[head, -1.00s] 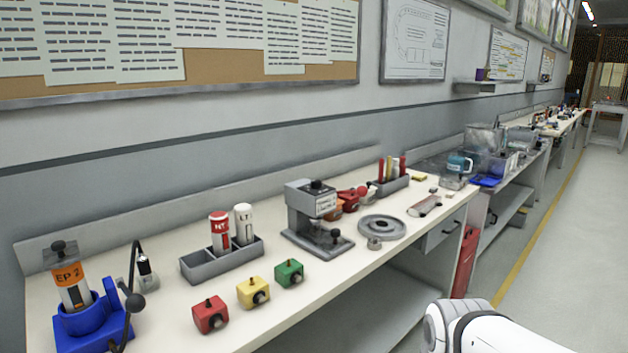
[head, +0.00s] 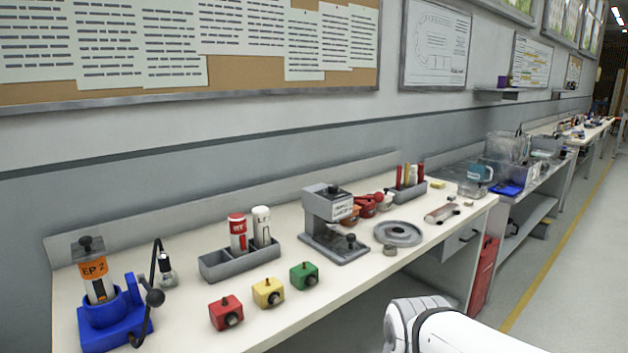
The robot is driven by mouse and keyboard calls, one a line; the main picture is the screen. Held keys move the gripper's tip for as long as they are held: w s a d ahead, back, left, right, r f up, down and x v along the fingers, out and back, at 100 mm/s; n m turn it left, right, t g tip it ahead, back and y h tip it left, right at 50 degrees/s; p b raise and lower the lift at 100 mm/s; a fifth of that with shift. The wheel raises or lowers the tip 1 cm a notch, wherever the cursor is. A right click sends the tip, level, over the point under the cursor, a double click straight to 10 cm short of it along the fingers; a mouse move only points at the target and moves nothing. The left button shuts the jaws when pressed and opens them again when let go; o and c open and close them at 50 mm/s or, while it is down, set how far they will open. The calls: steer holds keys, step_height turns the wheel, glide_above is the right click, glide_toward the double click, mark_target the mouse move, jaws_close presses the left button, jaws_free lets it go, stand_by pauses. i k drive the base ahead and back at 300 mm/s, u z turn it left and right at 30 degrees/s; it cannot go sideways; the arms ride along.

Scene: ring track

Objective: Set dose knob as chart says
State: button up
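Several small devices on the bench carry knobs, and I cannot tell which is the dose knob. A blue stand (head: 112,318) at the left holds an upright cylinder labelled "EP 2" (head: 94,272) with a dark knob on top. A grey press-like device (head: 334,222) with a dark top knob stands mid-bench. Red (head: 226,313), yellow (head: 268,293) and green (head: 304,275) blocks with dark knobs sit near the front edge. Papers on the corkboard (head: 230,78) and a framed sheet (head: 437,45) hang on the wall; their text is too small to read. My gripper is out of view.
A grey rack (head: 238,262) holds a red and a white bottle. A round grey disc (head: 398,233) and a pen tray (head: 412,192) lie farther right. My white arm is at the lower right. Open floor (head: 580,255) runs along the benches on the right.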

mark_target(332, 188)
steer(key=z, duration=0.05)
steer(key=i, duration=0.95)
steer(key=u, duration=0.1)
